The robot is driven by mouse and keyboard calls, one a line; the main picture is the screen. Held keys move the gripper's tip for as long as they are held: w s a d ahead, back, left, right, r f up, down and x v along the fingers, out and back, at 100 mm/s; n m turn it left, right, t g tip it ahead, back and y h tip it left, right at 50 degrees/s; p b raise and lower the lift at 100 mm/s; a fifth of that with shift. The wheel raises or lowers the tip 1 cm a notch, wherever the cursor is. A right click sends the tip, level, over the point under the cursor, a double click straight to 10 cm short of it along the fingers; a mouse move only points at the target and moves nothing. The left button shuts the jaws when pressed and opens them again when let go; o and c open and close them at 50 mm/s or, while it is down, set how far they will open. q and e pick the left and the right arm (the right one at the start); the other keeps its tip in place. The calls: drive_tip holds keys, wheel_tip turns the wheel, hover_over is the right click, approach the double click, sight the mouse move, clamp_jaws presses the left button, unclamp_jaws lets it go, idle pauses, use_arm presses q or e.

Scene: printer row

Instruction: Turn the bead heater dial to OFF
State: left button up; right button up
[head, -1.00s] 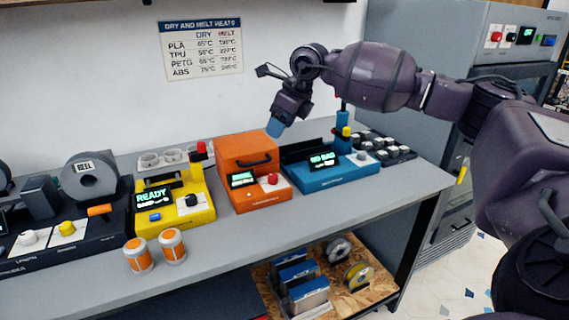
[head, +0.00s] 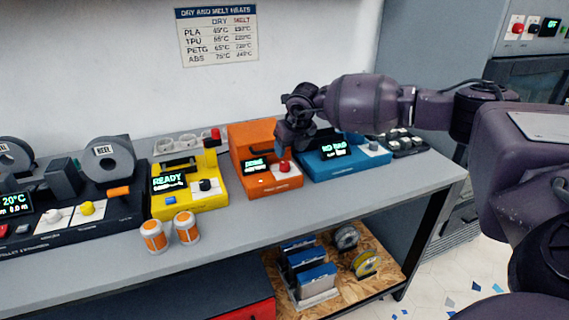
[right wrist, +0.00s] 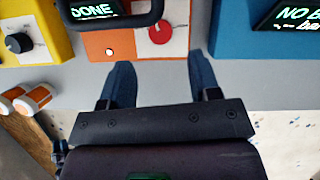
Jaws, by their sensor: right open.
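The orange machine (head: 252,140) stands in the middle of the bench, with a lit display that reads DONE in the right wrist view (right wrist: 94,9). A red dial (head: 284,167) sits on its pale front panel; no machine name is legible to me. My right gripper (head: 298,152) is at the front of this machine, close to the red dial. In the right wrist view its two blue fingers (right wrist: 162,72) are apart and empty, with the red dial (right wrist: 162,32) ahead of the gap. The fingers do not touch it there. My left gripper is not in view.
A yellow machine (head: 187,200) with a black knob and READY display stands to the left, a blue machine (head: 345,165) to the right. Two orange-and-white jars (head: 154,236) stand near the bench's front edge. A heat chart (head: 217,38) hangs on the wall.

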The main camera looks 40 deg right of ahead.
sight(285, 164)
drive_tip(key=b+x, duration=0.1)
drive_tip(key=x, duration=0.6)
drive_tip(key=shift+f, duration=0.1)
drive_tip(key=c, duration=0.9)
